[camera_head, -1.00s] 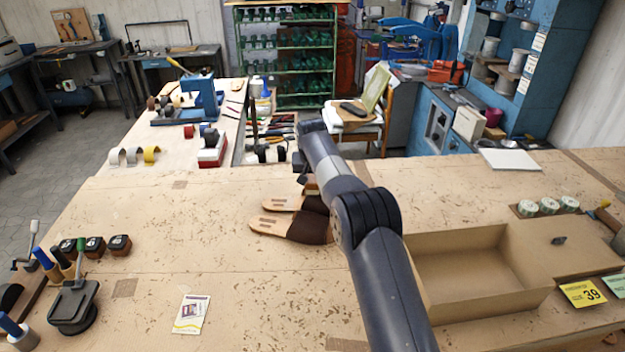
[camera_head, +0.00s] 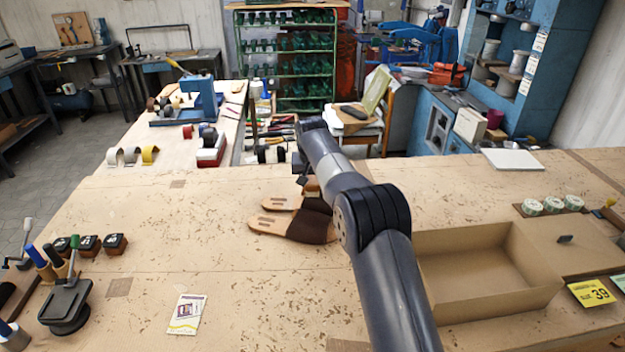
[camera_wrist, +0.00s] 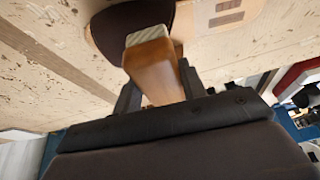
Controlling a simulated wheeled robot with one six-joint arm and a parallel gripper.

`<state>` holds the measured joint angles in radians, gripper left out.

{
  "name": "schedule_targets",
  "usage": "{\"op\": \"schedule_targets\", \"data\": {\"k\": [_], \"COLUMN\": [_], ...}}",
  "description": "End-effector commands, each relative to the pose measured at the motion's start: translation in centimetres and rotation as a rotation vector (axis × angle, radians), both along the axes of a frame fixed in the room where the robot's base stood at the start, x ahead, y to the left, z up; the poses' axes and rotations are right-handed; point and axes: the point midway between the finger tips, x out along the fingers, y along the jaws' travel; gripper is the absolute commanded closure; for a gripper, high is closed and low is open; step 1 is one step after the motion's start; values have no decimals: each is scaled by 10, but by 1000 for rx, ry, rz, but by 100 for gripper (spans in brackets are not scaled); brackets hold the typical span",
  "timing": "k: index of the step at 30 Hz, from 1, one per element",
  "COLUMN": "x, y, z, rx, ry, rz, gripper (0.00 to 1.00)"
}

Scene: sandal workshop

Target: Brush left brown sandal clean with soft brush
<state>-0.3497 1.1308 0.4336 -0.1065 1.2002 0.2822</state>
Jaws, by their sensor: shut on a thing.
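Two brown sandals lie side by side on the bench in the head view, a nearer one (camera_head: 312,229) and a farther one (camera_head: 282,204). They have dark brown straps and tan insoles. I cannot tell which is the left one. My gripper (camera_wrist: 157,85) is shut on the soft brush (camera_wrist: 155,68), which has an orange-brown wooden body and pale bristles. In the wrist view the bristles are at a dark sandal strap (camera_wrist: 112,32); I cannot tell whether they touch it. In the head view my arm hides part of the sandals and most of the brush.
An open cardboard box (camera_head: 480,235) stands right of my arm, with white rolls (camera_head: 553,204) behind it. A small card (camera_head: 187,314) lies at front left. The bench left of the sandals is clear.

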Motion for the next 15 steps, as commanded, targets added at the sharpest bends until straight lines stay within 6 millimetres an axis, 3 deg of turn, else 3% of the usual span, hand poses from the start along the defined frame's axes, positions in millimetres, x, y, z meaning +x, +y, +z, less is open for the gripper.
{"op": "schedule_targets", "data": {"k": [15], "x": [0], "y": [0], "z": [44], "rx": [0], "ry": [0], "rz": [0], "gripper": [84]}}
